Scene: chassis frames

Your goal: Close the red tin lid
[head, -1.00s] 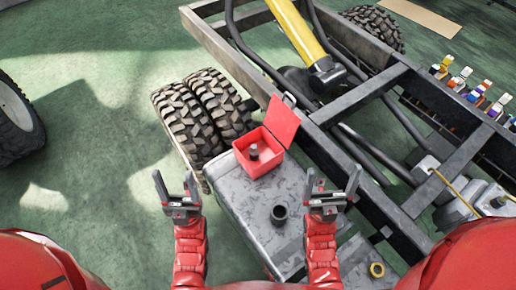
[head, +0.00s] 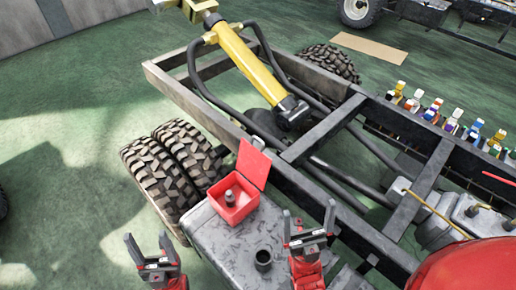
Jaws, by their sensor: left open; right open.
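The red tin (head: 234,207) stands on the far end of a grey metal box top. Its square lid (head: 254,165) is raised, tilted up at the tin's back right side. A dark grey cylindrical piece (head: 230,198) shows inside the tin. My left gripper (head: 148,246) is open and empty, at the lower left, nearer than the tin and off the box's left side. My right gripper (head: 309,222) is open and empty, to the right of and nearer than the tin. Neither gripper touches the tin or lid.
The grey box top (head: 225,245) carries a dark round cup (head: 263,260) between my grippers. Twin tyres (head: 172,165) stand left of the tin. The chassis frame (head: 290,180) runs behind and right of it. Several colourful bottles (head: 440,112) line the frame's far right.

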